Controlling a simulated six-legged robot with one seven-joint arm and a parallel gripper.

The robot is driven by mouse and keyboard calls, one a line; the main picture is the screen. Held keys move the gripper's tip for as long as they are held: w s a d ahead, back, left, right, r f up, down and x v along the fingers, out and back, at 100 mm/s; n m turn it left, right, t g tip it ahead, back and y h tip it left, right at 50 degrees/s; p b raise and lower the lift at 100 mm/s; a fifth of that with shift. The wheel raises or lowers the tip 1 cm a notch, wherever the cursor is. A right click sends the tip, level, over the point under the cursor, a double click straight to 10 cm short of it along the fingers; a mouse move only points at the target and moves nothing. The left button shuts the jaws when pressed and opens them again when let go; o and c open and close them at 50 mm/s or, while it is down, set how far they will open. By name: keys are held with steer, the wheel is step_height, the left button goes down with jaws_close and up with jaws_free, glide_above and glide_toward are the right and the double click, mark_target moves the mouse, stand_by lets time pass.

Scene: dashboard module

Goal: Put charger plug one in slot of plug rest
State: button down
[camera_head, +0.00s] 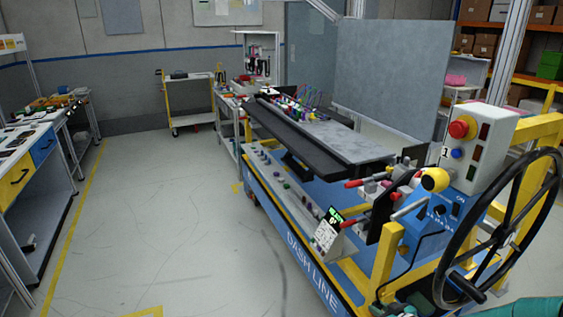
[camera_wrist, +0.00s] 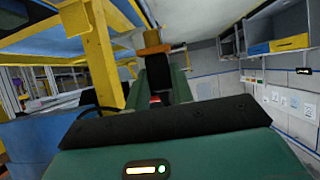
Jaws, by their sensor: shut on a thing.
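In the wrist view my gripper (camera_wrist: 157,84) shows two green fingers closed around a dark piece (camera_wrist: 158,72), with an orange-brown part (camera_wrist: 155,43) at its far end. A small red patch shows low between the fingers. I cannot tell whether the dark piece is charger plug one. In the head view the gripper cannot be made out. The plug rest and its slot cannot be picked out in either view.
A blue cart (camera_head: 283,222) with a grey panel (camera_head: 345,148) on top stands at centre. A black handwheel (camera_head: 508,228), a control box (camera_head: 484,140) and yellow frame posts (camera_head: 383,262) crowd the right. Open floor (camera_head: 165,225) lies left of the cart. A yellow post (camera_wrist: 99,55) stands near my gripper.

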steer(key=a+r+m+h, duration=0.1)
steer(key=a+m+h, duration=0.1)
steer(key=a, duration=0.7)
steer(key=w+a+r+m+h, duration=0.1)
steer(key=a+r+m+h, duration=0.1)
steer(key=a, duration=0.7)
steer(key=shift+t, duration=0.4)
